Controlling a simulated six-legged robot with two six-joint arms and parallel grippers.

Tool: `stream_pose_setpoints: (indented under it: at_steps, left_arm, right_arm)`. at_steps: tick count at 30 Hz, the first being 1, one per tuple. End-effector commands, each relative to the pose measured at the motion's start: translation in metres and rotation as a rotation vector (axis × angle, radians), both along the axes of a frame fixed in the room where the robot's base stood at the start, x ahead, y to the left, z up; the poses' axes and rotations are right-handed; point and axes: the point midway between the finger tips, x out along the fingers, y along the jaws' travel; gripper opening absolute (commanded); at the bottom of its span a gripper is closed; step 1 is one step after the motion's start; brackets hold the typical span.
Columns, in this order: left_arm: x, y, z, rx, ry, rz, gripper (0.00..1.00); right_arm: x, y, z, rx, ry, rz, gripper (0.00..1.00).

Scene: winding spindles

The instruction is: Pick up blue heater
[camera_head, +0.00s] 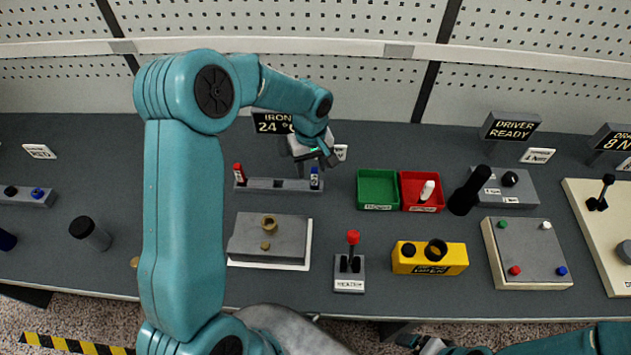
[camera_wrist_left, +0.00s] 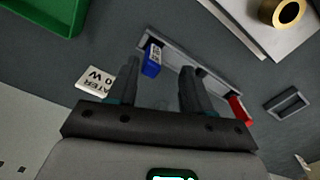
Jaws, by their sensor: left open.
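The blue heater (camera_head: 314,178) is a small upright blue block at the right end of a grey rack (camera_head: 277,185) in the head view. My left gripper (camera_head: 318,158) is above and just behind it, pointing down, open and empty. In the left wrist view the blue heater (camera_wrist_left: 152,58) shows in the gap between the open fingers (camera_wrist_left: 160,68), beyond their tips and nearer the left finger. No contact shows. A red heater (camera_head: 239,174) stands at the rack's left end. My right arm shows at the bottom right edge; its gripper is too cut off to read.
A green tray (camera_head: 377,174) and a red tray (camera_head: 407,205) stand right of the rack. A grey block (camera_head: 245,232) with a brass ring lies in front. A small white label plate (camera_wrist_left: 93,82) lies behind the blue heater.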

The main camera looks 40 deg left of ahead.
Motion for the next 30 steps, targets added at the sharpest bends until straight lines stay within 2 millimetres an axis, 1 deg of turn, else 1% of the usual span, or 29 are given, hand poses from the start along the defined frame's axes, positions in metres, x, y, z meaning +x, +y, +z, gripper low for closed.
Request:
stream_pose_setpoints:
  at_steps: [5,10,13,15,20,23,24,25,30]
  left_arm:
    - [0.003,-0.001,-0.012,0.001,0.001,0.0,0.5]
    - [0.009,-0.007,-0.039,0.0,0.002,-0.001,0.5]
    - [0.01,-0.005,-0.053,0.0,0.001,0.0,0.5]
    - [0.01,-0.005,-0.056,0.0,0.0,0.0,0.5]
    - [0.01,-0.006,-0.054,-0.001,-0.001,0.0,0.5]
    - [0.01,-0.006,-0.054,-0.001,-0.001,0.0,0.21]
    - [0.01,-0.006,-0.054,0.0,0.0,0.0,0.08]
    - [0.01,-0.006,-0.054,-0.001,-0.001,0.0,0.0]
    - [0.01,-0.006,-0.054,0.0,0.0,0.0,0.0]
  right_arm:
    - [0.0,0.0,-0.005,0.0,0.0,0.001,0.93]
    - [0.0,0.0,-0.014,0.0,-0.001,0.001,0.93]
    - [0.0,0.0,-0.021,0.0,-0.001,0.001,0.93]
    - [0.0,0.0,-0.021,0.0,-0.001,0.001,0.93]
    - [0.0,0.0,-0.019,0.0,0.0,0.001,0.93]
    - [0.0,0.0,-0.019,0.0,-0.001,0.001,0.93]
    - [0.0,0.0,-0.019,0.0,-0.001,0.001,0.93]
    - [0.0,0.0,-0.019,0.0,-0.001,0.001,0.93]
    - [0.0,0.0,-0.019,0.0,-0.001,0.001,0.93]
